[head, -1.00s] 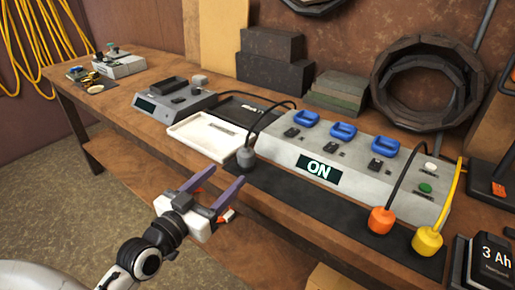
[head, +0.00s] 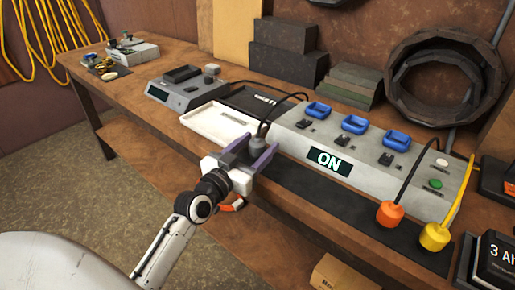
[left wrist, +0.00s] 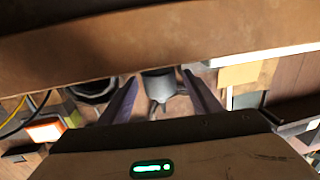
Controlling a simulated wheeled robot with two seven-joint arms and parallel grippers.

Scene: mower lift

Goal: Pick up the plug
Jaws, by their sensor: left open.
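A grey plug (head: 257,146) with a black cable stands on the dark mat at the left end of the power unit (head: 330,163), which shows "ON". My left gripper (head: 262,142) is open, with its two purple fingers on either side of the grey plug. In the left wrist view the grey plug (left wrist: 160,84) shows between the spread fingers (left wrist: 158,78), with gaps visible on both sides. An orange plug (head: 390,214) and a yellow plug (head: 434,237) stand at the right end of the mat. My right gripper is not in view.
A white tray (head: 205,128), a black tray (head: 255,101) and a grey device (head: 187,95) lie to the left on the workbench (head: 140,75). A "3 Ah" battery (head: 495,262) is at the lower right. Dark blocks and coiled hoses stand behind.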

